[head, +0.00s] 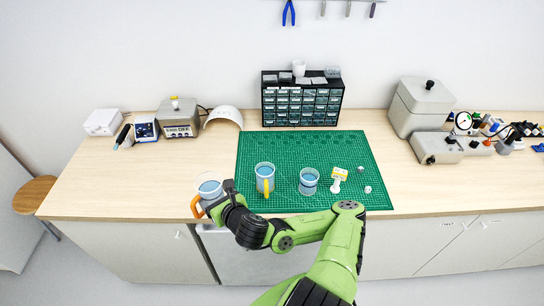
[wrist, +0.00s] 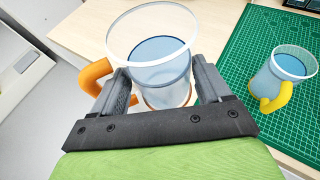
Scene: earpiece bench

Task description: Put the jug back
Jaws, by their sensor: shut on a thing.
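A clear jug with blue contents and an orange handle (head: 209,187) is at the bench's front edge, left of the green mat. My gripper (wrist: 160,88) is shut on this jug, one finger on each side of its body; the jug also fills the middle of the wrist view (wrist: 152,50). Its handle sticks out to the left. It looks upright; I cannot tell whether its base touches the bench. A second jug with a yellow handle (head: 265,174) stands on the mat, and shows at the right of the wrist view (wrist: 284,68).
The green cutting mat (head: 330,147) also holds a blue-filled cup (head: 309,182), a yellow-and-white item (head: 339,176) and small pale pieces. A drawer cabinet (head: 302,103) stands behind it. Instruments (head: 180,120) line the back left. The wooden bench (head: 120,180) left of the jug is clear.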

